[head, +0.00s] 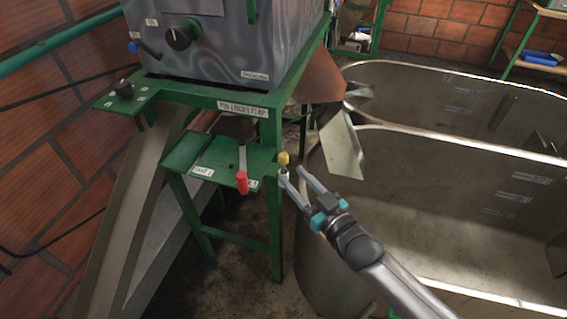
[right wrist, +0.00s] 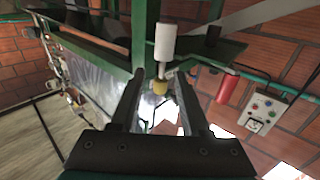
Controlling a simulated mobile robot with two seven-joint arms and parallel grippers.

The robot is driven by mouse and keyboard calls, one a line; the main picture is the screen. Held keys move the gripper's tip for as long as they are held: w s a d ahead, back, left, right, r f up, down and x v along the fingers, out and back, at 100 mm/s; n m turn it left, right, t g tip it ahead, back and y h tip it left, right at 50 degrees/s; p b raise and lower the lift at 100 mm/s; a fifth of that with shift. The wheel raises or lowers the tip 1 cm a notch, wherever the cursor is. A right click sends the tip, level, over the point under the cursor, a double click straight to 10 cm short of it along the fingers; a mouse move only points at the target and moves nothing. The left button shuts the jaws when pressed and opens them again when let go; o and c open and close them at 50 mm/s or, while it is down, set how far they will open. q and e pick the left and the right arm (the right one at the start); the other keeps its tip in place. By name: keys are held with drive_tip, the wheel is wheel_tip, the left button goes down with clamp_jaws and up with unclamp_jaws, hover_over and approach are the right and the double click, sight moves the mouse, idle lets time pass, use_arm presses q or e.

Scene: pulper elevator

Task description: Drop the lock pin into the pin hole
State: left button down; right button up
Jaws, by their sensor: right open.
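My right gripper (head: 294,176) is open at the right edge of the small green shelf (head: 208,160). A small yellow knob (head: 284,158) shows right at its fingertips in the head view; I take it for the lock pin's head. A small dark spot (head: 231,166) on the shelf may be the pin hole; this is unclear. My left gripper is out of view.
A red handle (head: 242,182) stands at the shelf's front edge, close left of the gripper; it also shows in the wrist view (right wrist: 227,90). The grey machine box (head: 220,45) sits above the shelf. A large metal tank (head: 430,190) fills the right side.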

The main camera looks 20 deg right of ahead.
sight(284, 167)
drive_tip(key=shift+x, duration=2.45)
drive_tip(key=shift+a, duration=0.2)
clamp_jaws()
